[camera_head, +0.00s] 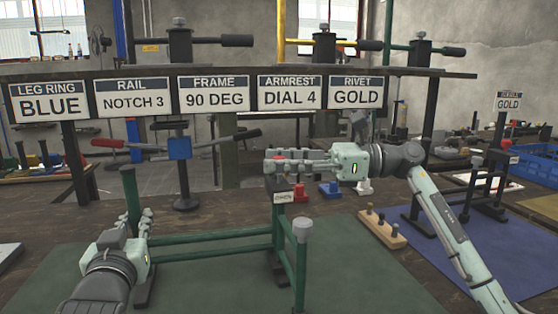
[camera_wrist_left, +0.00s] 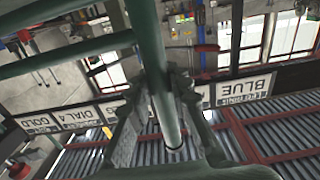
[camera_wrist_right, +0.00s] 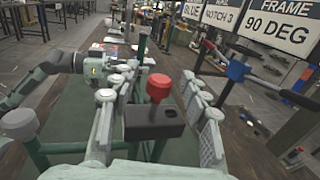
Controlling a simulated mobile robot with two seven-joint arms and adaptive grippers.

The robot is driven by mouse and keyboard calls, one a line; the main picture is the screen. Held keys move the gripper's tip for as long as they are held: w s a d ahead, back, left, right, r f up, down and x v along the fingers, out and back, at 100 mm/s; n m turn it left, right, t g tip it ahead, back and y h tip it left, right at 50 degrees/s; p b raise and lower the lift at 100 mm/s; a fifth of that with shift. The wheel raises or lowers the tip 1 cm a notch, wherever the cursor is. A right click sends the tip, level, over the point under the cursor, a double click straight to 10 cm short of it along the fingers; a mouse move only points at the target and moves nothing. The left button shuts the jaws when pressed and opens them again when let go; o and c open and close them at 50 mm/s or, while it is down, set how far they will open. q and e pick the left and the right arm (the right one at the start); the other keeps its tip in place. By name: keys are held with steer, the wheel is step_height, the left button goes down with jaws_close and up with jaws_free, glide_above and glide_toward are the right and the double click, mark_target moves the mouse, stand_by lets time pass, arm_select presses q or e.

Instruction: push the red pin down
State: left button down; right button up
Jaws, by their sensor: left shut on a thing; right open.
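The red pin (camera_wrist_right: 159,88) stands up from a dark block (camera_wrist_right: 155,122) on the green frame, between the spread fingers of my right gripper (camera_wrist_right: 157,108). My right gripper is open and appears apart from the pin. My left gripper (camera_head: 146,222) is shut on a tube of the green frame (camera_head: 210,238); the gripped tube also shows in the left wrist view (camera_wrist_left: 158,75).
A wooden block with pegs (camera_head: 382,229) sits right of the frame. Small red (camera_head: 300,193) and blue (camera_head: 330,188) pieces stand behind it. A signboard (camera_head: 214,94) spans the back. The green mat (camera_head: 360,275) is clear at front right.

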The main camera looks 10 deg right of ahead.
steer(key=shift+a, duration=0.15)
steer(key=shift+c, duration=0.3)
jaws_close()
